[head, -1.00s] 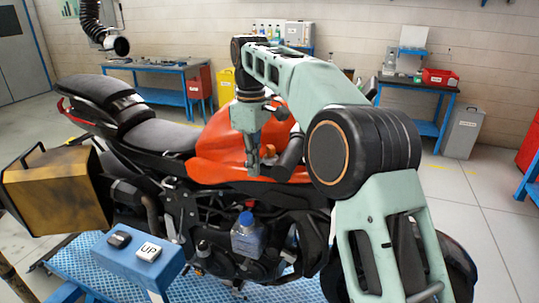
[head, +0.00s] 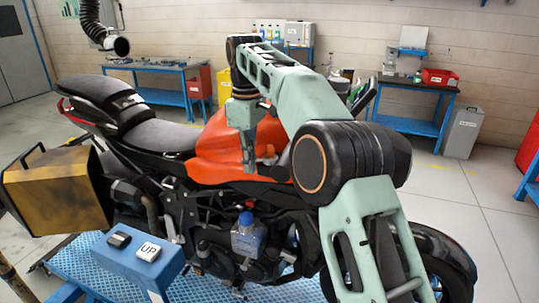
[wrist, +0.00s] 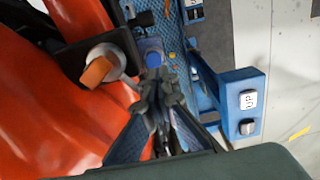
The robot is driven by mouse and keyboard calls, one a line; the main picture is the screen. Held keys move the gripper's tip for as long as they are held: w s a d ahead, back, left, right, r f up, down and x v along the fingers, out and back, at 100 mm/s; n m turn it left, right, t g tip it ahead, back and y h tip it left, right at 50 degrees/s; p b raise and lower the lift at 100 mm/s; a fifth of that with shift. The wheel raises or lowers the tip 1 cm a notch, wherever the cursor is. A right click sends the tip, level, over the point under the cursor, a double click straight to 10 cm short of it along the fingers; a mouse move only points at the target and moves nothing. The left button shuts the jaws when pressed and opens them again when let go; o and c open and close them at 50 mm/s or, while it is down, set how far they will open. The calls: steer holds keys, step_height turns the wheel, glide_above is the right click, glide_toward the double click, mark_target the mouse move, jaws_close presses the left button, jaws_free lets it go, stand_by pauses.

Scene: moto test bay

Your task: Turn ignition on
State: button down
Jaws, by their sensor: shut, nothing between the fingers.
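The motorcycle has an orange tank (head: 222,150) and stands side-on in the head view. In the wrist view, an orange tab (wrist: 98,71) sits on a round pale cylinder (wrist: 107,57) in a black mount beside the tank (wrist: 55,130); it looks like the ignition key or switch. My gripper (wrist: 155,80) is shut and empty, just right of the tab and apart from it in the wrist view. In the head view my gripper (head: 249,170) points down in front of the tank, with a small orange piece close to its right. Whether they touch there is unclear.
A blue-capped bottle (head: 247,240) is on the motorcycle's near side, below my gripper. A blue control box (head: 140,260) with an UP button stands at front left, near a yellow-black case (head: 58,190). Dark handlebar parts (head: 365,98) rise behind my arm. Workbenches line the wall.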

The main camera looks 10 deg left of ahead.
steer(key=shift+w+a+r, duration=0.2)
steer(key=shift+a, duration=0.1)
steer(key=shift+s+r, duration=0.1)
steer(key=shift+r, duration=0.15)
steer(key=shift+s+d+r, duration=0.1)
steer(key=shift+s+d, duration=0.05)
steer(key=shift+s, duration=0.05)
stand_by(0.3)
steer(key=shift+d, duration=0.1)
